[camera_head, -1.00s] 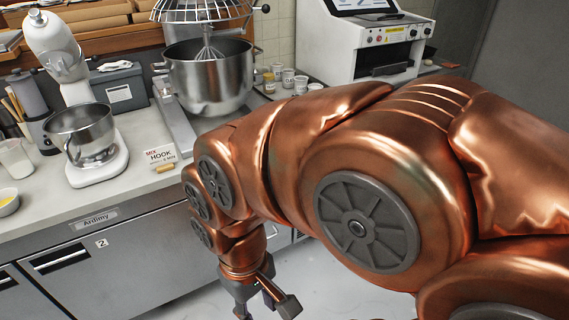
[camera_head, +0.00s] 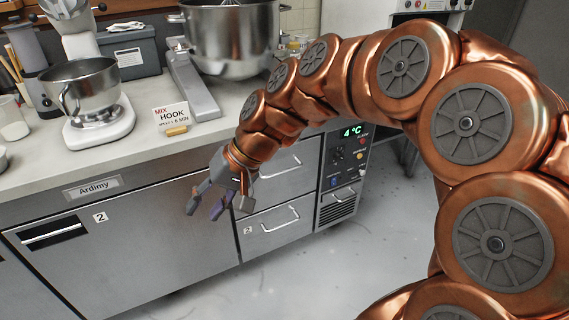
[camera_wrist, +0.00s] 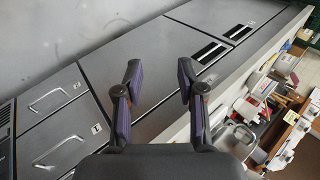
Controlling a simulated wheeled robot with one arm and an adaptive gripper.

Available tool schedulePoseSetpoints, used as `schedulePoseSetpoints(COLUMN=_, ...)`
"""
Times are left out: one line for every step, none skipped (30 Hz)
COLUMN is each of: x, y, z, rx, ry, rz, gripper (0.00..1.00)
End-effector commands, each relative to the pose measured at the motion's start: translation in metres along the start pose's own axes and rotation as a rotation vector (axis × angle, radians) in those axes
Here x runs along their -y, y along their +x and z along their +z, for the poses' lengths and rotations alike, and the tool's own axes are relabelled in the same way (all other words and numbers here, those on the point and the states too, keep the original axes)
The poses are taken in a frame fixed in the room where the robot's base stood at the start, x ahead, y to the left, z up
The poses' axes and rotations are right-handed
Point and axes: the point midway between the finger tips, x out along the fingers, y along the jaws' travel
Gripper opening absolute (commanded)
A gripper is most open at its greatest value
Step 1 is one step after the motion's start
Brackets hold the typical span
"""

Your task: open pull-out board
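I cannot make out a pull-out board for certain in either view. The steel counter unit (camera_head: 150,235) has a label reading Ardimy under the worktop edge, a door with a dark recessed handle (camera_head: 54,232) marked 2, and bar-handled drawers (camera_head: 272,228) to the right. My gripper (camera_head: 218,205) hangs in front of this unit, below the worktop edge, near the drawers. In the wrist view my gripper (camera_wrist: 160,72) has its two fingers spread with nothing between them; the grey fronts lie beyond the fingertips. My gripper touches no handle that I can see.
The worktop (camera_head: 120,150) carries a small mixer's bowl (camera_head: 80,88), a HOOK card (camera_head: 172,116) and a large mixing bowl (camera_head: 232,40). A control panel (camera_head: 348,160) stands right of the drawers. The floor (camera_head: 290,275) in front is clear.

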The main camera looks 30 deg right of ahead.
Motion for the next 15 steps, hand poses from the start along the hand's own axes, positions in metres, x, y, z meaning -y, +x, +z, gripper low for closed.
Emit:
schedulePoseSetpoints(x=-0.013, y=0.015, z=-0.019, rx=-0.036, ry=0.031, rz=-0.049, gripper=0.39)
schedulePoseSetpoints(x=-0.017, y=0.017, z=-0.031, rx=-0.056, ry=0.048, rz=-0.076, gripper=0.39)
schedulePoseSetpoints(x=-0.021, y=0.019, z=-0.045, rx=-0.082, ry=0.073, rz=-0.115, gripper=0.39)
schedulePoseSetpoints(x=-0.025, y=0.02, z=-0.056, rx=-0.102, ry=0.09, rz=-0.142, gripper=0.39)
schedulePoseSetpoints(x=-0.03, y=0.02, z=-0.067, rx=-0.125, ry=0.108, rz=-0.169, gripper=0.39)
schedulePoseSetpoints(x=-0.037, y=0.019, z=-0.082, rx=-0.157, ry=0.132, rz=-0.204, gripper=0.39)
schedulePoseSetpoints(x=-0.043, y=0.019, z=-0.094, rx=-0.181, ry=0.152, rz=-0.232, gripper=0.39)
schedulePoseSetpoints(x=-0.051, y=0.018, z=-0.106, rx=-0.205, ry=0.173, rz=-0.257, gripper=0.39)
schedulePoseSetpoints(x=-0.061, y=0.017, z=-0.121, rx=-0.238, ry=0.201, rz=-0.291, gripper=0.39)
schedulePoseSetpoints(x=-0.07, y=0.015, z=-0.132, rx=-0.264, ry=0.222, rz=-0.316, gripper=0.39)
schedulePoseSetpoints(x=-0.079, y=0.013, z=-0.143, rx=-0.291, ry=0.244, rz=-0.342, gripper=0.39)
schedulePoseSetpoints(x=-0.093, y=0.01, z=-0.158, rx=-0.326, ry=0.273, rz=-0.373, gripper=0.39)
schedulePoseSetpoints(x=-0.104, y=0.007, z=-0.169, rx=-0.353, ry=0.296, rz=-0.398, gripper=0.39)
schedulePoseSetpoints(x=-0.116, y=0.005, z=-0.179, rx=-0.379, ry=0.319, rz=-0.421, gripper=0.39)
schedulePoseSetpoints(x=-0.132, y=0.001, z=-0.192, rx=-0.414, ry=0.349, rz=-0.452, gripper=0.39)
